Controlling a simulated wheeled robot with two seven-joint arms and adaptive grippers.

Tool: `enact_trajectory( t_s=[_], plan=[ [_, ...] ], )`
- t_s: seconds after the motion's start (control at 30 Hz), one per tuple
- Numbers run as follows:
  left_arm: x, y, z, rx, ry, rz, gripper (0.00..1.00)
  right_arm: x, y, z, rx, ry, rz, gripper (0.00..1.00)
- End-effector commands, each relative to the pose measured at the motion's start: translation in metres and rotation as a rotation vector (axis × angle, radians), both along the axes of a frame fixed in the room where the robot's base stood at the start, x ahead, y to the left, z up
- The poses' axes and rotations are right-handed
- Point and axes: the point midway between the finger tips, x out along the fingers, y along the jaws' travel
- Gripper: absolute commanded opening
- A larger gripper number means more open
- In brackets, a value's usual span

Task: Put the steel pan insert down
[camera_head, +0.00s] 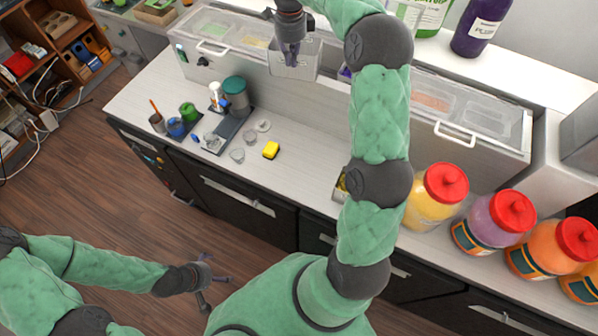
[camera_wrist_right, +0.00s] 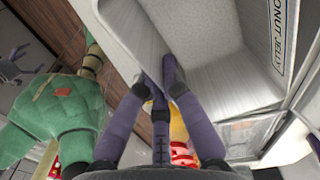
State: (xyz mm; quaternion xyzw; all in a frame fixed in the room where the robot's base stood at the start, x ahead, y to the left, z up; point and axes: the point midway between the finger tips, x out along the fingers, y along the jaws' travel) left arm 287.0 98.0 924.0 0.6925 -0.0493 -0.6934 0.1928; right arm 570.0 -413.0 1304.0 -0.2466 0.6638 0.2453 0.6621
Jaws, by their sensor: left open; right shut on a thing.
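The steel pan insert (camera_head: 290,68) is a pale grey open-topped box, held up at the front edge of the topping counter in the head view. My right gripper (camera_head: 292,48) is shut on its wall. In the right wrist view the pan insert (camera_wrist_right: 205,40) fills the upper middle, and the purple fingertips of the right gripper (camera_wrist_right: 166,78) pinch its rim. I cannot tell whether its underside touches anything. My left gripper (camera_head: 207,283) is open and empty, low over the floor in front of the cabinets.
A lidded topping counter (camera_head: 215,47) runs along the back, with clear lids and handles. Red-capped jars (camera_head: 432,195) stand at the right. A dark tray (camera_head: 228,130), a yellow block (camera_head: 271,150) and small clear cups (camera_head: 237,156) are on the worktop. A label reading "ONUT JELLY" (camera_wrist_right: 282,32) shows nearby.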

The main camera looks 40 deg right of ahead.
Motion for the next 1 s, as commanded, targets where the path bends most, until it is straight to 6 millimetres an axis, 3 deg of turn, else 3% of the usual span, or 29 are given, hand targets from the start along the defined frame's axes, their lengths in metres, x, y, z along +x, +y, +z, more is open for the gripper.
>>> enact_trajectory(
  t_s=[0.27,0.57,1.0],
  plan=[
    [0.0,0.0,-0.02,0.0,0.0,0.0,1.0,-0.054,0.052,-0.006,-0.001,-0.002,0.12,0.0],
    [0.0,0.0,-0.039,0.0,0.0,0.0,1.0,-0.123,0.102,-0.026,-0.004,-0.005,0.25,0.0],
    [0.0,0.0,-0.066,0.0,0.0,0.0,1.0,-0.24,0.164,-0.087,-0.003,-0.008,0.444,0.0]
  ],
)
